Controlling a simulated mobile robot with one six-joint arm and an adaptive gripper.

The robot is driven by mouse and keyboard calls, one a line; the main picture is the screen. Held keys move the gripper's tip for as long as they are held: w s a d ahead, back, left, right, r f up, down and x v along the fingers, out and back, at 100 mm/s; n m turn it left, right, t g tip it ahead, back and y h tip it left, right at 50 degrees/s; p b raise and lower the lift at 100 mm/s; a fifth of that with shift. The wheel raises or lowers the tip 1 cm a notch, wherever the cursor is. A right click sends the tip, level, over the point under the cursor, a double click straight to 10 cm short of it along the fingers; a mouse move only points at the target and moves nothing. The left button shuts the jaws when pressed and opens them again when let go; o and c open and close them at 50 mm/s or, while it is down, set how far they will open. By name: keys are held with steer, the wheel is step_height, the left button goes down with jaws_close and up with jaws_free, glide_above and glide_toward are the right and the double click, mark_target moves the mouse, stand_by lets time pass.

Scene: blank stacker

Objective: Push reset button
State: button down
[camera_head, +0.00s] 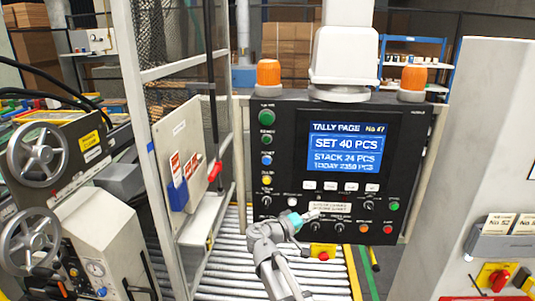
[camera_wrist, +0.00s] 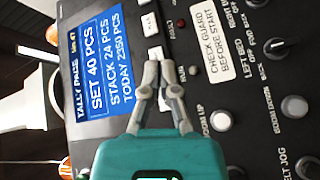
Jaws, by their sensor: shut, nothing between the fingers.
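The black control panel (camera_head: 330,130) stands ahead, with a blue display (camera_head: 346,152) reading "SET 40 PCS". Below the display is a row of white keys (camera_head: 358,187). Green, blue and yellow buttons run down its left side. I cannot read which button is the reset. My gripper (camera_head: 312,214) is shut and empty in front of the panel's lower middle. In the wrist view my gripper (camera_wrist: 158,66) has its fingertips over the panel beside a white key (camera_wrist: 155,53), partly covering it. I cannot tell whether they touch.
A label "CHECK GUARD BEFORE START" (camera_wrist: 215,60) and round knobs lie right of the fingers in the wrist view. A green button (camera_head: 394,206) and a red button (camera_head: 387,229) sit at the panel's lower right. A wire-mesh guard frame (camera_head: 170,60) stands left, above rollers (camera_head: 215,270).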

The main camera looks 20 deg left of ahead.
steer(key=s+a+r+n+t+y+p, duration=0.2)
steer(key=a+r+t, duration=0.4)
steer(key=a+r, duration=0.5)
steer(key=s+a+n+p, duration=0.1)
steer(key=s+a, duration=0.1)
steer(key=a, duration=0.2)
steer(key=shift+t, duration=0.4)
steer(key=shift+w+a+r, duration=0.1)
steer(key=shift+w+a, duration=0.35)
steer(key=shift+w, duration=1.05)
steer(key=shift+w+a, duration=0.3)
steer(key=shift+w, duration=1.1)
steer(key=shift+w+a, duration=0.35)
steer(key=shift+w, duration=1.05)
steer(key=shift+w+a, duration=0.2)
steer(key=shift+w, duration=0.55)
steer(key=shift+s+d, duration=0.25)
steer(key=shift+s, duration=0.55)
steer(key=shift+s, duration=0.1)
steer(key=shift+s+d, duration=0.2)
steer(key=shift+s, duration=0.6)
steer(key=shift+s+d, duration=0.15)
steer(key=shift+s, duration=0.6)
steer(key=shift+s+d, duration=0.2)
steer(key=shift+s, duration=0.6)
